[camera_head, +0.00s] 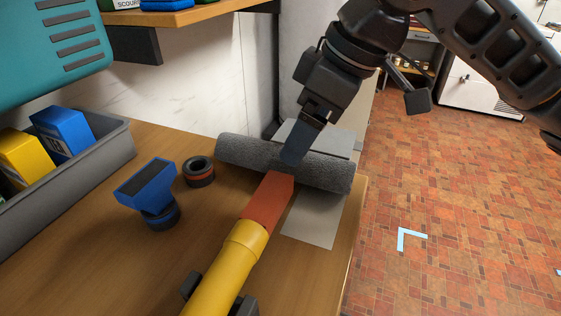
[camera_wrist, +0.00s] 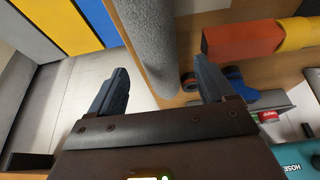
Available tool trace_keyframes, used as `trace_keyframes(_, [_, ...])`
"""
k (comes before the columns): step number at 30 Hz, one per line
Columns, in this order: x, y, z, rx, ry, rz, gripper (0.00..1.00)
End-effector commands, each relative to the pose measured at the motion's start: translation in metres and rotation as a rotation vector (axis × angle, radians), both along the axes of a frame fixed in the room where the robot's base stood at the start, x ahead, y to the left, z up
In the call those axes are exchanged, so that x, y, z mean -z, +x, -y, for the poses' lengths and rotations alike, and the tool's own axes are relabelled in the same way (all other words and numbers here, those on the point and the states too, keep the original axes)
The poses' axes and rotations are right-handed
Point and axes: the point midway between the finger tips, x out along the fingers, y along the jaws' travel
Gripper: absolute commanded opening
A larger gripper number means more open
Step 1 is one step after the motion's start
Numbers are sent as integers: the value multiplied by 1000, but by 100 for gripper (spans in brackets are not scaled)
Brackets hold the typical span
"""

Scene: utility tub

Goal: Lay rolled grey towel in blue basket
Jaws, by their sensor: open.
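The rolled grey towel (camera_head: 235,152) lies on the wooden worktop, partly across a pale grey sheet (camera_head: 312,222). My gripper (camera_head: 292,156) is at the towel's middle in the head view, and its finger hides part of the roll. In the wrist view, the towel (camera_wrist: 152,42) runs down from the top, its lower end between the open fingertips of my gripper (camera_wrist: 160,82). Contact cannot be told. I cannot identify a blue basket in either view.
A yellow-handled tool with an orange-red head (camera_head: 267,202) lies close in front of the towel. A blue brush-like object (camera_head: 146,185) and a dark ring (camera_head: 199,172) stand left. A grey bin (camera_head: 100,160) holds boxes. Brick-patterned floor (camera_head: 450,200) is open at right.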

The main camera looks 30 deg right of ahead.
Motion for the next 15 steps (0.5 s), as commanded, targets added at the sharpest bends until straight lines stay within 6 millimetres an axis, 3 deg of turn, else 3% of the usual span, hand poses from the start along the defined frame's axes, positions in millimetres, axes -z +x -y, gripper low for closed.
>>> trace_keyframes(15, [55,24,-15,-1,3,3,82])
